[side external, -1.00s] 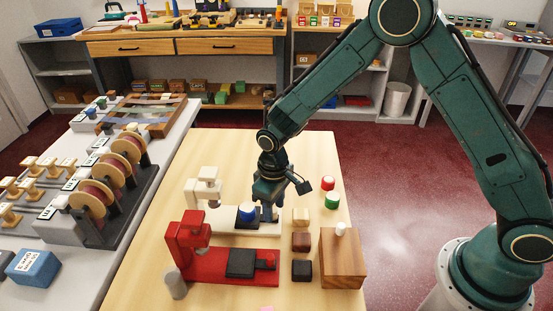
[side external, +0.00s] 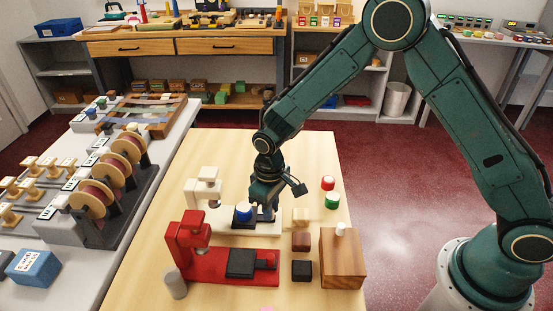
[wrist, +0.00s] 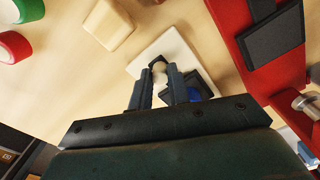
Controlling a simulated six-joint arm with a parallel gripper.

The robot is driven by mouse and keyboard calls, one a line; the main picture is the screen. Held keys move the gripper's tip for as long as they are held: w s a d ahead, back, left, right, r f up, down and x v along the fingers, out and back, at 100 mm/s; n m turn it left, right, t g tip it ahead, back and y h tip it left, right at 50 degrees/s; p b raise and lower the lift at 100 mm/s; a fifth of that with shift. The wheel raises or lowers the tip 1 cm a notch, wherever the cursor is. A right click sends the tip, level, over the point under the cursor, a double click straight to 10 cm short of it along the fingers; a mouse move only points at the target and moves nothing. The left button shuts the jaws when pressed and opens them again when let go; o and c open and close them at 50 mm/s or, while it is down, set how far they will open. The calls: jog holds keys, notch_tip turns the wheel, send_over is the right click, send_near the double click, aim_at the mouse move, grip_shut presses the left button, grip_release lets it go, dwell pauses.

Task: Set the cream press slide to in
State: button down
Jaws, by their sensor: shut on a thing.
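The cream press (side external: 207,181) stands on the pale table behind the red press, its base reaching right. A blue-and-white round piece (side external: 243,213) sits on its dark slide plate, right of the press head. The plate and blue piece show partly behind a finger in the wrist view (wrist: 194,92). My gripper (side external: 265,217) is low at the slide's right end. In the wrist view its fingers (wrist: 159,82) are closed around a small pale knob (wrist: 158,68) on the slide, over the cream base (wrist: 168,50).
The red press (side external: 190,240) with its dark slide plate (side external: 241,263) stands close in front. Small blocks (side external: 301,241) and a wooden box (side external: 342,258) lie to the right. Red and green round pieces (side external: 332,201) stand behind them. The table behind the cream press is clear.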

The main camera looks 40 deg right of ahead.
aim_at(257, 217)
jog(key=shift+w+a, duration=1.2)
jog(key=shift+w, duration=0.05)
jog(key=c, duration=1.3)
grip_release()
jog(key=shift+r, duration=0.1)
notch_tip(257, 217, up, 14)
jog(key=shift+f, duration=0.15)
